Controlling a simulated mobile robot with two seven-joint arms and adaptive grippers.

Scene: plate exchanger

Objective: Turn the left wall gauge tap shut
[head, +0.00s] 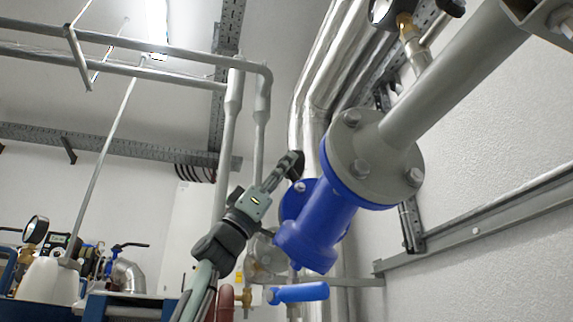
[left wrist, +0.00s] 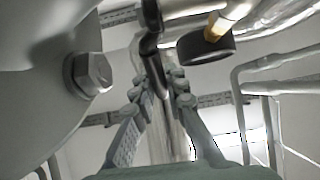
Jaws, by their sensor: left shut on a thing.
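My left gripper (head: 284,172) reaches up from below, beside the blue flanged pipe piece. In the left wrist view its two fingers (left wrist: 160,88) close in on a dark, narrow tap handle (left wrist: 148,48), which runs down between the fingertips. The handle's dark end (head: 298,160) shows at the fingertips in the head view. A black-rimmed gauge (left wrist: 205,45) on a brass fitting is just right of the handle in the left wrist view, seen edge-on. The tap's body is mostly hidden. My right gripper is not in view.
A blue flanged pipe piece (head: 318,232) and a grey flange with bolts (head: 372,160) stand close right of the left gripper. Another gauge (head: 383,10) is at the top. Silver pipes (head: 310,110) rise behind. A blue lever (head: 298,293) is below.

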